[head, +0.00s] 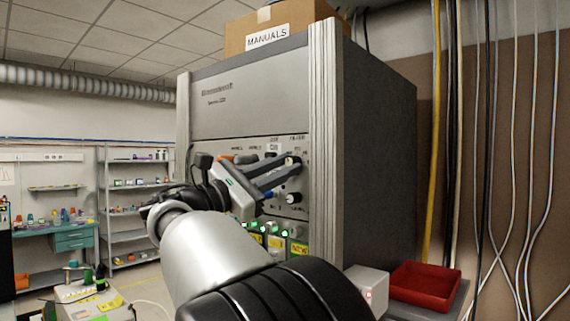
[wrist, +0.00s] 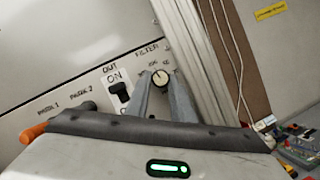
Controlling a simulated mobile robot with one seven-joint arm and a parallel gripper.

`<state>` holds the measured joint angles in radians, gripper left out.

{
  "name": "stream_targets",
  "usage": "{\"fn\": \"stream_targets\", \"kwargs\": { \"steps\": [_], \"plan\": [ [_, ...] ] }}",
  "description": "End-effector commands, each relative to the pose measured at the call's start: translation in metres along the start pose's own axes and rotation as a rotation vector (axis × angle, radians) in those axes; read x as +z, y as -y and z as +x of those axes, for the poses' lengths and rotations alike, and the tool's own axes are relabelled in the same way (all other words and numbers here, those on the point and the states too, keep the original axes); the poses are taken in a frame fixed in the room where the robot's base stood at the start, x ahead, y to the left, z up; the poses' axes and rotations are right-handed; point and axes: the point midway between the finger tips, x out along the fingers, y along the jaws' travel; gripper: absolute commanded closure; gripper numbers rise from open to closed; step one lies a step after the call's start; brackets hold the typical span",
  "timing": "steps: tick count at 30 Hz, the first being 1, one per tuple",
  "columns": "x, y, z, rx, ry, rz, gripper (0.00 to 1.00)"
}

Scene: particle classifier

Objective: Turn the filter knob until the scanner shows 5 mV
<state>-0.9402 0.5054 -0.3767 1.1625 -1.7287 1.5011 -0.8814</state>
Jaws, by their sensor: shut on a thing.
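I cannot make out a scanner reading in either view.
An ON switch (wrist: 118,88) under the OUT label is left of the knob, with dark knobs (wrist: 88,106) beyond. Green-lit buttons (head: 275,242) lie below my gripper. A ribbed cabinet edge (head: 323,140) stands close right. A red tray (head: 425,287) and white box (head: 367,284) sit lower right.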

Motion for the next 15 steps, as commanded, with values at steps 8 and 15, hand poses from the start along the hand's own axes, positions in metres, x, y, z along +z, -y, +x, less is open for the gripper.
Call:
{"fn": "stream_targets", "kwargs": {
  "steps": [8,15],
  "plan": [
    [-0.0001,-0.0026,-0.0001,-0.060,-0.002,0.141,1.00],
    [-0.0008,-0.0024,-0.0005,-0.084,-0.002,0.197,1.00]
  ]
}}
